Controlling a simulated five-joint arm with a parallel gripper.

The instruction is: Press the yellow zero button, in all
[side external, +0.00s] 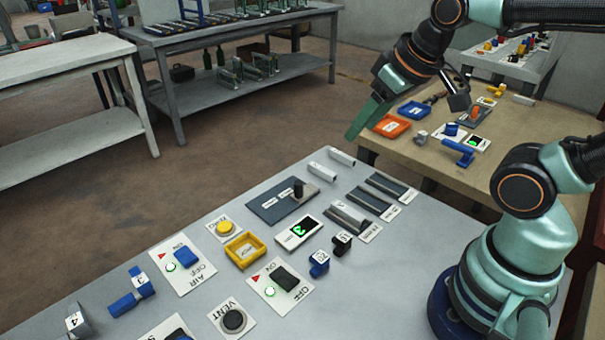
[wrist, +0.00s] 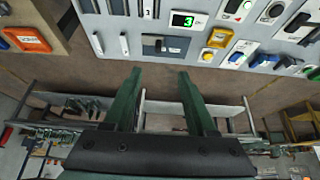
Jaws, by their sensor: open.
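The yellow button (side external: 226,227) is a round cap on a white plate, near the far edge of the grey table, just behind a yellow tray (side external: 245,250). In the wrist view the yellow button (wrist: 207,56) shows at upper right, below the yellow tray (wrist: 219,38). A small display (side external: 300,231) right of the tray shows a green digit that looks like 3; it also shows in the wrist view (wrist: 187,19). My gripper (side external: 360,125) is raised in the air near the table's far right corner, well away from the button. Its fingers (wrist: 160,75) are apart with nothing between them.
Close to the button are the AIR switch plate (side external: 183,264), a second switch (side external: 280,289), a dark slider panel (side external: 283,200) and numbered blue and black blocks. The black VENT button (side external: 233,320) is nearer the front. A wooden table (side external: 430,160) with trays stands at right.

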